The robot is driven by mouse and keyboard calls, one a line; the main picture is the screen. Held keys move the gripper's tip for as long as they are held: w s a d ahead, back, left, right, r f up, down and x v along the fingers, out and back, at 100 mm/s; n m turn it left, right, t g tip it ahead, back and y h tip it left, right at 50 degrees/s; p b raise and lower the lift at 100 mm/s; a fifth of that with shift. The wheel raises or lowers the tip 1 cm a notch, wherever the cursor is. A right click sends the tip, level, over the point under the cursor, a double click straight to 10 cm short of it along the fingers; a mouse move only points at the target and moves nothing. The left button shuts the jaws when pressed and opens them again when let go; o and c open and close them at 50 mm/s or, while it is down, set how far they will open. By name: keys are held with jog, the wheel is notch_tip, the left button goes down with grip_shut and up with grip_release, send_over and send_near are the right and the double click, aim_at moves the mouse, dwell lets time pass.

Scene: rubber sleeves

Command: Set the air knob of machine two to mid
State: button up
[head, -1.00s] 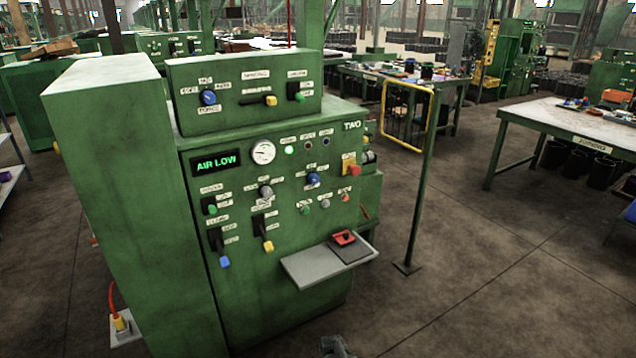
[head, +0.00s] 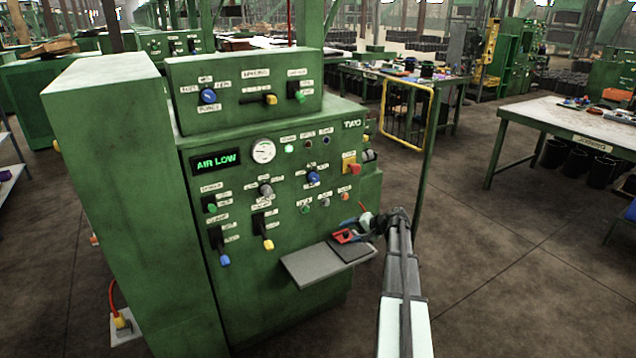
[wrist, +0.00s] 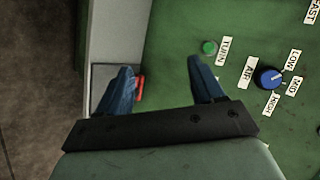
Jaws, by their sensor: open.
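Machine two (head: 350,124) is a green cabinet marked TWO, with a lit display (head: 216,161) reading AIR LOW. Its blue air knob (head: 313,178) is on the front panel. In the wrist view the air knob (wrist: 268,78) is right of my gripper, beside labels AIR, LOW, MID and HIGH; its exact pointer direction is too small to tell. My gripper (head: 357,224) is below and right of the knob, in front of the panel above the small shelf. In the wrist view my gripper (wrist: 160,64) has its blue fingers apart and empty, not touching the knob.
A grey shelf (head: 310,268) with a red item (head: 343,237) juts out below the panel. A green button (wrist: 208,47) lies close to the right finger in the wrist view. Other buttons, knobs and levers surround the air knob. A green post with a yellow frame (head: 429,112) stands to the right.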

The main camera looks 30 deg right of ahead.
jog(key=w+d+r+m+t+y, duration=0.1)
jog(key=w+d+r+t+y, duration=0.1)
jog(key=w+r+t, duration=0.4)
jog(key=m, duration=0.1)
send_near(317, 179)
jog(key=shift+t, duration=0.4)
jog(key=x, duration=0.9)
jog(key=shift+a+f, duration=0.2)
jog(key=shift+f, duration=0.05)
jog(key=c, duration=1)
